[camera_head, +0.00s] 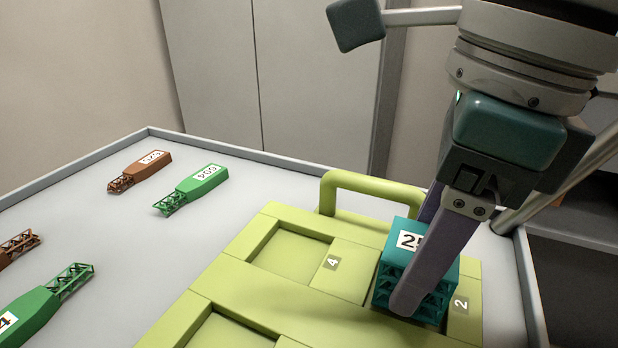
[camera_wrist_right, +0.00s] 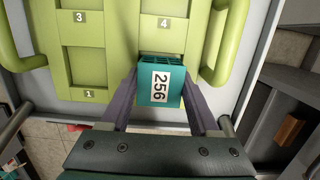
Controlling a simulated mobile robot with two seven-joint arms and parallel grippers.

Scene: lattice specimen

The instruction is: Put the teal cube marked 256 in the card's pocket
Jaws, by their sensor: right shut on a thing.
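The teal cube marked 256 (camera_head: 395,258) has a solid top and open lattice sides. My right gripper (camera_head: 418,268) is shut on it, one finger on each side; the near finger covers part of its label in the head view. The wrist view shows the cube (camera_wrist_right: 174,99) between both fingers with its full label. The card (camera_head: 236,290) is a yellow-green board with square pockets and number tags. The cube is over its right part, beside the tag 2 (camera_head: 460,303). The pocket there is mostly hidden; I cannot tell whether the cube's bottom is inside it. My left gripper is out of view.
An empty pocket (camera_head: 290,255) is beside the tag 4. The card has a raised handle (camera_head: 372,183). On the grey tabletop (camera_head: 130,225) lie a brown piece (camera_head: 140,171), a green piece (camera_head: 192,190), another green piece (camera_head: 45,305) and another brown one (camera_head: 18,244). A raised rim edges the table.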

